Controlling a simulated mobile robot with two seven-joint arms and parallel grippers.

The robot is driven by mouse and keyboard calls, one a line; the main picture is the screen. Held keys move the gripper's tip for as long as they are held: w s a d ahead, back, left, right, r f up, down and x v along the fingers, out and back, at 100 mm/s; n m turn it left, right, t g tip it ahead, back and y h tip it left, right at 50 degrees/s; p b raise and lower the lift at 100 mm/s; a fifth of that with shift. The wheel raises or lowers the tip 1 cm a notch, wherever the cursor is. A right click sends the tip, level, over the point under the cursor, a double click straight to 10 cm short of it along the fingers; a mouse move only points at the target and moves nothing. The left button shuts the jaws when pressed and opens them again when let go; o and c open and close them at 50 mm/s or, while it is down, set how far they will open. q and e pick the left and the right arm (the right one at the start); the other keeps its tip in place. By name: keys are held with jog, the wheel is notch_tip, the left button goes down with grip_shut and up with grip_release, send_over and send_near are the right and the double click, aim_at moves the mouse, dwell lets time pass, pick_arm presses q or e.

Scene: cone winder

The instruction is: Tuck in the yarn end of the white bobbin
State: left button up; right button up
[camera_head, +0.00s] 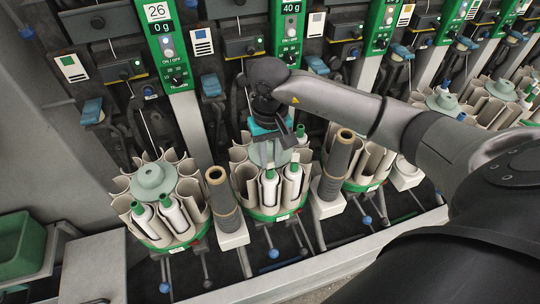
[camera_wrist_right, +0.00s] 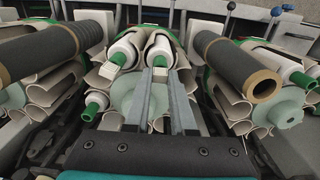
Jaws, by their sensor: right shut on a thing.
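The white bobbin (camera_head: 269,191) with a green tip stands in a pocket of the middle round magazine (camera_head: 264,213). It also shows in the right wrist view (camera_wrist_right: 161,47). My right gripper (camera_head: 271,160) reaches down to the top of this bobbin. In the right wrist view its two grey fingers (camera_wrist_right: 160,75) stand slightly apart on both sides of the bobbin's green tip, shut on it. The yarn end cannot be made out clearly between the fingers. My left gripper is not in view.
A second white bobbin (camera_head: 292,182) stands in the neighbouring pocket. Dark cones (camera_head: 222,198) and (camera_head: 338,165) rise on both sides of the magazine. Another magazine (camera_head: 158,229) with white bobbins is at the left. The winder panels (camera_head: 170,45) stand behind.

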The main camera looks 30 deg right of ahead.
jog(key=o, duration=1.4)
jog(key=shift+r, duration=0.1)
jog(key=shift+r+p, duration=2)
jog(key=shift+r, duration=1.4)
